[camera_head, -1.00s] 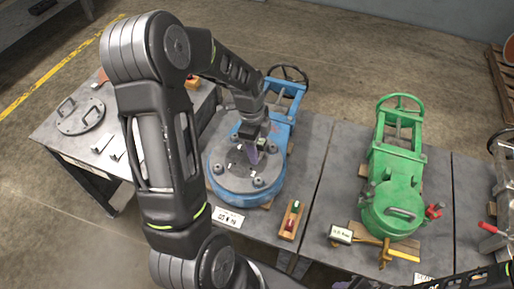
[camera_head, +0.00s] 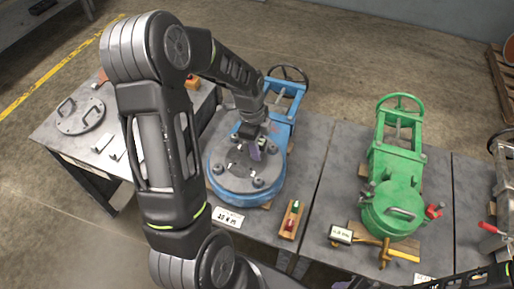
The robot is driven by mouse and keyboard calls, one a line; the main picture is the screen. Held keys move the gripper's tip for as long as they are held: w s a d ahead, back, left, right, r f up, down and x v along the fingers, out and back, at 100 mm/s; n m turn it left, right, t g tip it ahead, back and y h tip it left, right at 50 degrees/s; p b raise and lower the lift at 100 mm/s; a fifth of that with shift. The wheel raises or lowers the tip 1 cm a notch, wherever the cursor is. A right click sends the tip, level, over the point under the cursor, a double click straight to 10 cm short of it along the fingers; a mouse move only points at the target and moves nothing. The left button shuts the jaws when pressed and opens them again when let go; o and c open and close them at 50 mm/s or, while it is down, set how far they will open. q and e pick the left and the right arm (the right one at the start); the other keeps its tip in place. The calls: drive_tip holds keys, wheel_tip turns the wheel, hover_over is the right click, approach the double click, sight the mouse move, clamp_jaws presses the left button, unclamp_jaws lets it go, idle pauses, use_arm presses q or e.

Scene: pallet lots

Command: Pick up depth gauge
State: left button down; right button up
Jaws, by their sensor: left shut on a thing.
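My left gripper (camera_head: 252,138) is over the round grey top of the blue valve (camera_head: 222,188). It is shut on a small purple-grey piece (camera_head: 255,153), which I take to be the depth gauge; its shape is partly hidden by the fingers. The piece is low over the valve's top plate, and I cannot tell whether it touches. Part of my right arm shows at the bottom right, but its gripper is out of view.
A green valve (camera_head: 396,170) stands on the table at right, with a hammer (camera_head: 385,252) and a labelled box (camera_head: 341,235) in front. A wooden tray (camera_head: 286,233) and a paper tag (camera_head: 228,219) lie near the front edge. A round grey cover (camera_head: 80,118) lies at left.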

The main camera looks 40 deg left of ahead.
use_arm(q)
drive_tip(key=shift+r, duration=0.15)
idle(0.3)
wheel_tip(320, 180, up, 10)
drive_tip(key=shift+f, duration=0.1)
use_arm(e)
drive_tip(key=shift+f, duration=0.15)
idle(0.6)
